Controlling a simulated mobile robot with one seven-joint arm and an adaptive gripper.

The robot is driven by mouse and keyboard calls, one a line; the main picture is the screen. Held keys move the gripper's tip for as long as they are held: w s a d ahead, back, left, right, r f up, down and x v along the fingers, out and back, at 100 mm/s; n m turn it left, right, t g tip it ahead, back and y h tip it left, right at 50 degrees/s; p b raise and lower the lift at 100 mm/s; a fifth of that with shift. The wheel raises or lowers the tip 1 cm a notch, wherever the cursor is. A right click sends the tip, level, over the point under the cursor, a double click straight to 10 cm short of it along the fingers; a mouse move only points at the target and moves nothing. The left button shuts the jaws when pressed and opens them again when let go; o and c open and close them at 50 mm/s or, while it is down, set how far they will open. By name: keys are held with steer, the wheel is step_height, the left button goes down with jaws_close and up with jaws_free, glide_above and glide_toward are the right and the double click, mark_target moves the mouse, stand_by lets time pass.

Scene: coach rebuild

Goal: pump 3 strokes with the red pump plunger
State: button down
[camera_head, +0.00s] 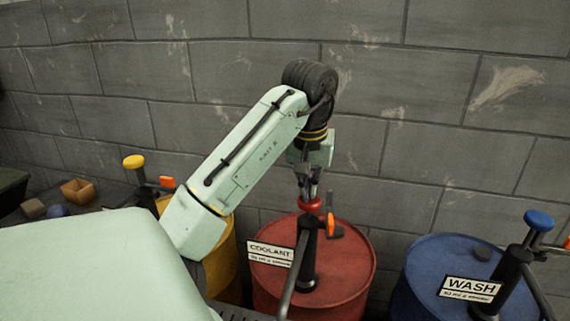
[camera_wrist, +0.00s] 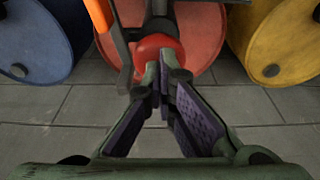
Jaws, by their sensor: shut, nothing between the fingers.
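The red pump plunger (camera_head: 309,203) is a red knob on top of a black pump on the red drum (camera_head: 345,270), which bears a COOLANT label (camera_head: 270,254). My gripper (camera_head: 308,190) points down right above the knob, its fingers together with nothing between them. In the wrist view the red knob (camera_wrist: 158,46) is just beyond the fingertips of my gripper (camera_wrist: 158,75). The fingertips look to be at or touching the knob's top; I cannot tell if there is a small gap. The knob sits low, close to the top of the black pump body (camera_head: 308,262).
An orange lever (camera_head: 331,224) stands beside the red plunger. A blue drum (camera_head: 425,270) with a blue-knobbed pump (camera_head: 539,220) and WASH label is at right. A yellow drum (camera_head: 222,260) with a yellow knob (camera_head: 133,161) is at left. A block wall (camera_head: 440,100) is behind.

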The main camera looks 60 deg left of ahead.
steer(key=shift+f, duration=0.65)
steer(key=shift+f+b, duration=0.3)
steer(key=shift+f, duration=0.15)
stand_by(0.3)
steer(key=shift+p+v, duration=1.25)
steer(key=shift+p, duration=0.15)
steer(key=shift+w+a+r, duration=0.1)
steer(key=shift+r, duration=1.15)
steer(key=shift+w+r, duration=0.15)
steer(key=shift+r, duration=1.15)
